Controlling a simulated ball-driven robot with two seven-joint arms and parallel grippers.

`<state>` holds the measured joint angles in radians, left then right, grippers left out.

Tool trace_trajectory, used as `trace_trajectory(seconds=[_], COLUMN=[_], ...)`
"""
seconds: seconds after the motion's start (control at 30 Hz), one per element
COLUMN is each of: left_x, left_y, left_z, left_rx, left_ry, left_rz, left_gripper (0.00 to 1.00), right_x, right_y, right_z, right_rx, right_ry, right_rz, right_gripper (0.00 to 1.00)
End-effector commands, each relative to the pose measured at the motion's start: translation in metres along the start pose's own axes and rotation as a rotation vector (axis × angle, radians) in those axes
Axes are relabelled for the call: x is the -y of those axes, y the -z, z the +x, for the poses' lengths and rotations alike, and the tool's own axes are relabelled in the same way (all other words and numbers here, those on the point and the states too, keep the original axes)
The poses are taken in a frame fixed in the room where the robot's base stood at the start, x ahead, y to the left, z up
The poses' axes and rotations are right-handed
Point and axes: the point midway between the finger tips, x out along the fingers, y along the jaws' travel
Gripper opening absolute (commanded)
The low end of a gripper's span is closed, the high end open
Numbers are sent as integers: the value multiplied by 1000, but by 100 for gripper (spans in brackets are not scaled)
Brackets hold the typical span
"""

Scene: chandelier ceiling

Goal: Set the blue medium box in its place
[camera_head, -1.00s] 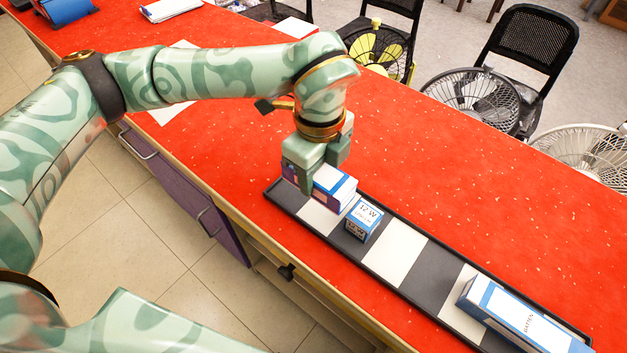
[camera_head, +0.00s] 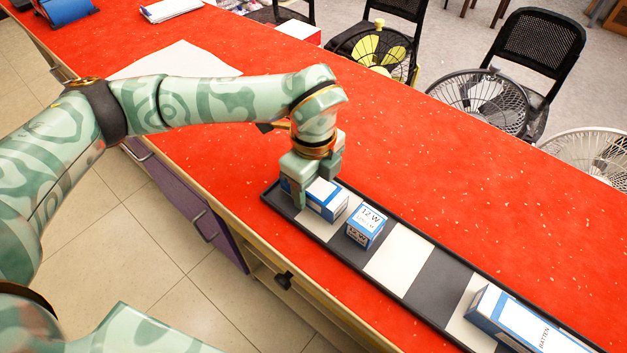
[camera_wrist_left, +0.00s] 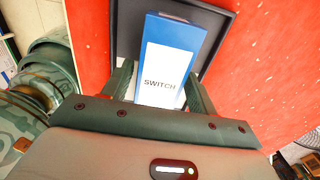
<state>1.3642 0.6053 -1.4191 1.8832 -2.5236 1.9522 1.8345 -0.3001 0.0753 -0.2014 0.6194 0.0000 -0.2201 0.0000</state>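The blue and white box (camera_head: 328,199), labelled SWITCH in the left wrist view (camera_wrist_left: 168,75), is at the left end of a long tray (camera_head: 345,262) with dark and white stripes. It sits low in the tray; I cannot tell whether it touches the floor. My left gripper (camera_head: 316,184) points down over it, with one finger on each side, shut on the box. The fingers also show in the left wrist view (camera_wrist_left: 160,90). The gripper hides part of the box. My right gripper is not in view.
A smaller blue and white 12 W box (camera_head: 366,226) stands close right of the held box. A long blue and white box (camera_head: 512,322) lies at the tray's right end. The white stripe (camera_head: 398,259) between them is bare. Red counter (camera_head: 450,170) behind the tray is clear.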

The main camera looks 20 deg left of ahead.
Motion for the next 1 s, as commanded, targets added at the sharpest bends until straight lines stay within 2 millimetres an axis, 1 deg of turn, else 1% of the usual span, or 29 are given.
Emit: trace_trajectory(seconds=[0.27,0.37,0.47,0.7,0.8,0.9,1.0], left_x=[0,0,0,0,0,0,0], left_y=[0,0,0,0,0,0,0], left_z=[0,-5,-22,-80,-100,-114,-122], left_rx=[0,0,2,2,1,1,0], left_ry=[0,1,5,6,5,4,1], left_rz=[0,0,0,-1,0,0,0], left_gripper=[67,67,67,67,67,67,67], right_x=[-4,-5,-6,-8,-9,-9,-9], right_y=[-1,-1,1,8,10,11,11], right_z=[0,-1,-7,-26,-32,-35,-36], right_rx=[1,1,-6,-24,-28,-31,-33], right_ry=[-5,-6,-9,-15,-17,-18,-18], right_rz=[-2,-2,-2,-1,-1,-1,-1], right_gripper=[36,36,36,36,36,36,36])
